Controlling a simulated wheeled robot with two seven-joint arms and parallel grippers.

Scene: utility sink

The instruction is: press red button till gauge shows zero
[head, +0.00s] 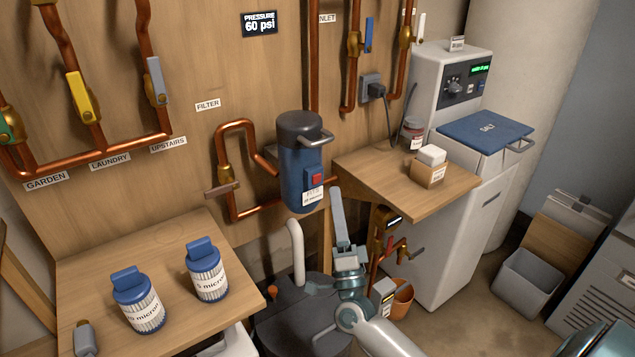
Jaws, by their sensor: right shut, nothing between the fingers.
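The red button (316,180) is on the front of the blue filter housing (292,172), above a white label. The housing hangs on the wooden wall, joined to copper pipe. The pressure gauge (259,23) is a dark display high on the wall and reads 60 psi. My right gripper (337,194) is shut and empty, pointing up. In the picture its tip is just right of and below the button, apart from it.
A wooden shelf (390,205) with a small box (428,174) is right of the housing. Two blue-capped cartridges (140,306) (208,278) stand on the left table (85,265). A dark tank (290,325) is below. A white water softener (440,235) stands at right.

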